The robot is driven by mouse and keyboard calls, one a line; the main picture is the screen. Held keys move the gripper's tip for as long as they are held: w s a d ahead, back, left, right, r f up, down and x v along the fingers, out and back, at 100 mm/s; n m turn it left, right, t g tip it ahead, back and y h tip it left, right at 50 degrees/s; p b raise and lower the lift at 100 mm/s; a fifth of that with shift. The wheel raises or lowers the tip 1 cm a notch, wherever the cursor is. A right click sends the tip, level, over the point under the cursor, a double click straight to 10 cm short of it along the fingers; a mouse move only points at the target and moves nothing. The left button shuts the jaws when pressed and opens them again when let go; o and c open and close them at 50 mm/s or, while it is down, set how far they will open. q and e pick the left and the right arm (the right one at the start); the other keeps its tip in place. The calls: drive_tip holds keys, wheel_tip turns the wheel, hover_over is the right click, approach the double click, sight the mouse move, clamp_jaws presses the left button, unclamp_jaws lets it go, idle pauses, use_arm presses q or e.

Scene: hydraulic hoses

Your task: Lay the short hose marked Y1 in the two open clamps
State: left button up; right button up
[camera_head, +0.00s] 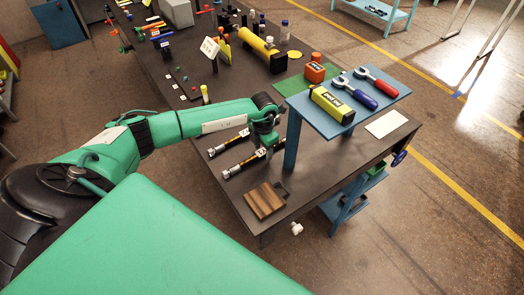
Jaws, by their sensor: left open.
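Two short black hoses with silver end fittings and yellowish marks lie at a slant on the dark table: an upper hose (229,145) and a lower hose (243,164). Their marks are too small to read, so I cannot tell which is Y1. My left gripper (268,151) is open, pointing down at the right end of the lower hose. I cannot tell whether it touches that hose. I cannot make out the two open clamps. My right gripper is not in view.
A brown grooved block (265,202) lies near the table's front corner. A raised blue shelf (334,128) stands close right of my gripper, bearing a yellow-black box (332,104) and two wrench-like tools. A yellow cylinder (259,44) and small parts lie farther back.

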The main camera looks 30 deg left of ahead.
sight(263, 151)
use_arm(q)
drive_tip(key=shift+f, duration=0.1)
drive_tip(key=shift+c, duration=0.2)
clamp_jaws()
wheel_tip(263, 151, up, 10)
drive_tip(key=b, duration=0.3)
drive_tip(key=shift+b, duration=0.3)
